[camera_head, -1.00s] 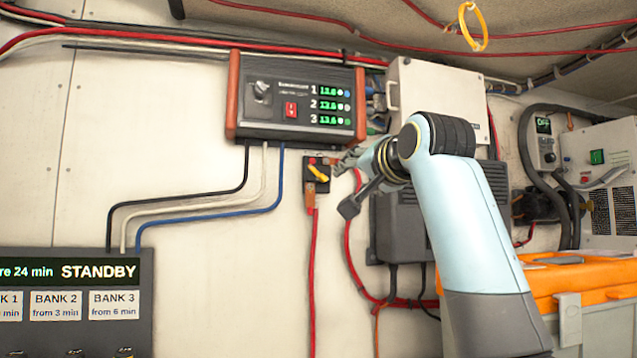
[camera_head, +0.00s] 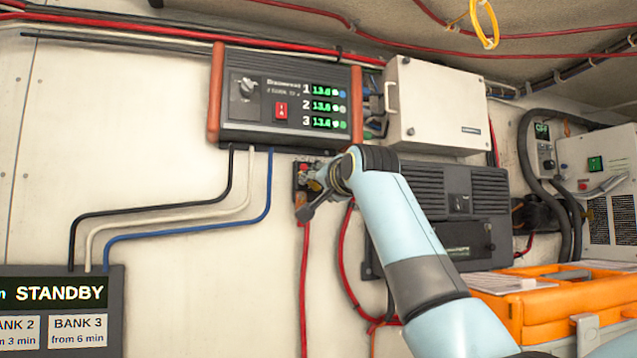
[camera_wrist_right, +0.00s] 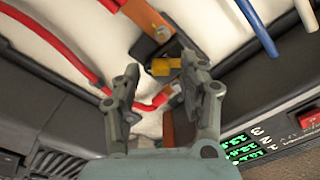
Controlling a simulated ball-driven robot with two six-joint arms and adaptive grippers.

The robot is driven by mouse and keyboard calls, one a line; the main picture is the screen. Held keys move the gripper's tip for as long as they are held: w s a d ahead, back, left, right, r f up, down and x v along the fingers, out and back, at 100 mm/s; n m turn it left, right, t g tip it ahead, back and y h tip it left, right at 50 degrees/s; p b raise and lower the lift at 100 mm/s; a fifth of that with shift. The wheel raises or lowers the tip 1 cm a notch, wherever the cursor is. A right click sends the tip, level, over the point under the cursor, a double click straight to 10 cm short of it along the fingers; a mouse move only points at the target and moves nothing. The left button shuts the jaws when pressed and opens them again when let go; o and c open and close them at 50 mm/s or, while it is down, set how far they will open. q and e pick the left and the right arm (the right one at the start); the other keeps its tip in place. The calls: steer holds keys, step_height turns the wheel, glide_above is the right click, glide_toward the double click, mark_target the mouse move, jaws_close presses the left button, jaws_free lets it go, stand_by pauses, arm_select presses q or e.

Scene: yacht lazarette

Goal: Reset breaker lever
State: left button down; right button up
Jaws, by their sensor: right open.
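The breaker (camera_head: 298,177) is a small dark block on the wall below the charger panel, with a red cable running down from it. My right gripper (camera_head: 308,194) is in front of it in the head view and hides most of it, including the lever. In the right wrist view the yellow lever (camera_wrist_right: 164,67) shows ahead, between the fingertips of my right gripper (camera_wrist_right: 160,78). The fingers are spread on either side of the lever. I cannot tell whether either finger touches it. My left gripper is not in view.
The charger panel (camera_head: 283,103) sits just above the breaker. A white box (camera_head: 438,108) and a dark finned unit (camera_head: 480,190) are on the wall to the right. A red cable (camera_head: 345,262) loops beside the breaker. An orange case (camera_head: 545,305) stands lower right.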

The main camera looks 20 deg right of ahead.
steer(key=shift+w, duration=0.3)
steer(key=shift+c, duration=0.6)
steer(key=c, duration=0.4)
jaws_close()
